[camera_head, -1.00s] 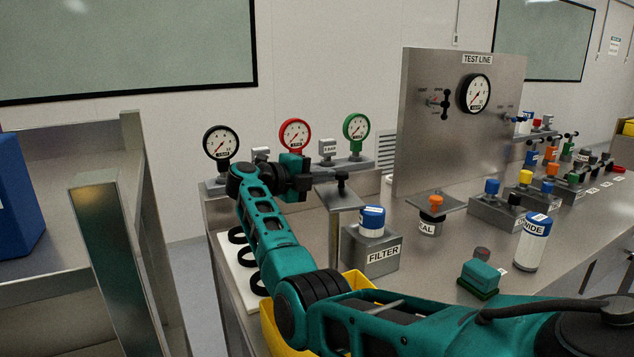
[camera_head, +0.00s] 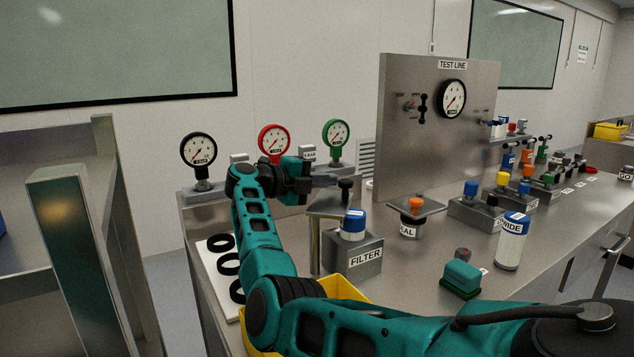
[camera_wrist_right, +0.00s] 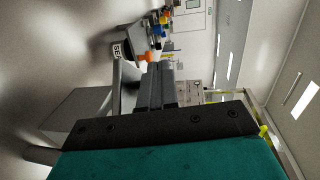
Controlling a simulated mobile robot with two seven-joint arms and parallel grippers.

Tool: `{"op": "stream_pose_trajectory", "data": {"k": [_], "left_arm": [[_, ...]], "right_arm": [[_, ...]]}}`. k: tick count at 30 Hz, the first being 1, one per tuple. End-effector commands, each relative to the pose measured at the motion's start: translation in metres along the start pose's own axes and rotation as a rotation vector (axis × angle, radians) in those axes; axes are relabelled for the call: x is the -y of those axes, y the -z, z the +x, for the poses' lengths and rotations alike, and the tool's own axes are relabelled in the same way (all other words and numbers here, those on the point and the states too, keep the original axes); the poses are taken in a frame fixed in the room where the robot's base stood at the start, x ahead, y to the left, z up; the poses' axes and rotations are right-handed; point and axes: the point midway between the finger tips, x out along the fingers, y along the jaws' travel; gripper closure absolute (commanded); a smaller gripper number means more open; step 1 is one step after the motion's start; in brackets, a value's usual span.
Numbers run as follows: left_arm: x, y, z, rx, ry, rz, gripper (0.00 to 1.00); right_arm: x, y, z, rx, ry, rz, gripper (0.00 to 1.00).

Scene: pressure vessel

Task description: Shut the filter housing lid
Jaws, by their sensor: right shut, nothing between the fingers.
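The filter housing (camera_head: 340,262) is a grey metal box labelled FILTER, with a blue-and-white cartridge (camera_head: 353,228) standing up out of its top. Its lid (camera_head: 325,207) is a flat grey plate with a black knob (camera_head: 346,187), held level on a post (camera_head: 315,248) at the box's left. The plate sits higher than the cartridge and only partly over the box. My right gripper (camera_head: 331,181) is shut and empty, its fingertips just left of the knob; I cannot tell if they touch it. The fingers also show in the wrist view (camera_wrist_right: 158,85). My left gripper is out of view.
Three gauges (camera_head: 273,141) stand behind my gripper. A plate with an orange knob (camera_head: 415,204), a white-and-blue bottle (camera_head: 511,242) and a green block (camera_head: 461,279) stand to the right. A yellow bin (camera_head: 345,288) and black rings (camera_head: 228,264) are near my arm.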

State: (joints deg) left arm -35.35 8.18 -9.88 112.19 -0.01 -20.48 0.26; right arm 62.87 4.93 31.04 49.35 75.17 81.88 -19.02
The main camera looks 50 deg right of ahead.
Motion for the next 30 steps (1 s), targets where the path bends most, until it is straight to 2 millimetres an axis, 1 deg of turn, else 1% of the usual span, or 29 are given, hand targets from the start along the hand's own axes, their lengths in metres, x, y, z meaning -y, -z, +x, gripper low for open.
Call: {"op": "stream_pose_trajectory", "data": {"k": [11, 15, 30], "left_arm": [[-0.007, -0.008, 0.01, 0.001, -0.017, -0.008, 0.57], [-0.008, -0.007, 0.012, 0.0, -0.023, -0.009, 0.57], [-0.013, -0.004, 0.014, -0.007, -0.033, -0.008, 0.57]], "right_arm": [[-0.001, 0.012, 0.01, -0.18, -0.002, 0.027, 1.0], [0.0, 0.015, 0.012, -0.223, -0.001, 0.033, 1.0], [0.002, 0.019, 0.013, -0.263, -0.001, 0.04, 1.0]]}}
